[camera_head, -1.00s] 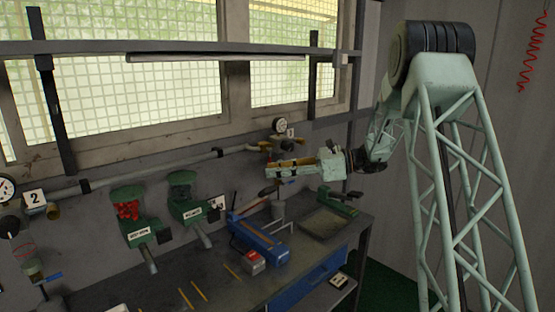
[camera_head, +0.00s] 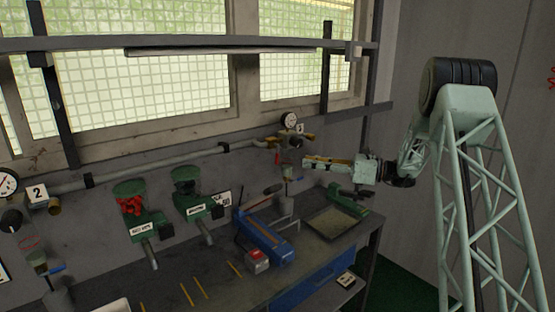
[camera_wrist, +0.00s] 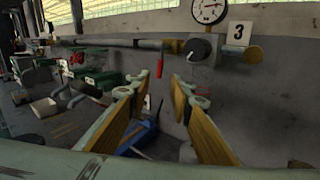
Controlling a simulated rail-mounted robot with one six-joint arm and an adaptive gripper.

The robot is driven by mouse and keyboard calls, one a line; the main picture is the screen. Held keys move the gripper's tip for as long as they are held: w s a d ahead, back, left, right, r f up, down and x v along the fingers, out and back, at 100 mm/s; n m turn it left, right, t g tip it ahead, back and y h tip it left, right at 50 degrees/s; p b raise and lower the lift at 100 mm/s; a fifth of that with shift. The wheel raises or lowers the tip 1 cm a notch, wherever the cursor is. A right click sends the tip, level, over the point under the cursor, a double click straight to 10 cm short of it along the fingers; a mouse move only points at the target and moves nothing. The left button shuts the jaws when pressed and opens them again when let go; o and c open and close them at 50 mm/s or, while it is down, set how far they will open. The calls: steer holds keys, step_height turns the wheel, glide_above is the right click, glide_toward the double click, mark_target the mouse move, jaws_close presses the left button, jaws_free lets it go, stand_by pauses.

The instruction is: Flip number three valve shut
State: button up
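The number three valve block is on the wall pipe, marked by a white "3" tag (camera_wrist: 238,33) in the wrist view. A round gauge (camera_wrist: 209,10) sits above a black knob (camera_wrist: 197,48), and brass fittings (camera_wrist: 253,54) flank them. A red handle (camera_wrist: 160,66) hangs straight down left of the knob. In the head view the gauge (camera_head: 289,120) and red handle (camera_head: 277,158) also show. My gripper (camera_wrist: 163,86) is open, with nothing between its tan-padded fingers, and stands apart from the valve. In the head view my gripper (camera_head: 306,162) is right of and just below the red handle.
Green grinder-like units (camera_head: 135,205) stand at the wall. A number 2 tag (camera_head: 38,193) is far left.

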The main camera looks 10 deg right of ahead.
mark_target(277, 158)
steer(key=shift+a, duration=0.1)
steer(key=shift+b+x, duration=0.4)
steer(key=shift+x, duration=6.45)
steer(key=shift+c, duration=0.3)
jaws_close()
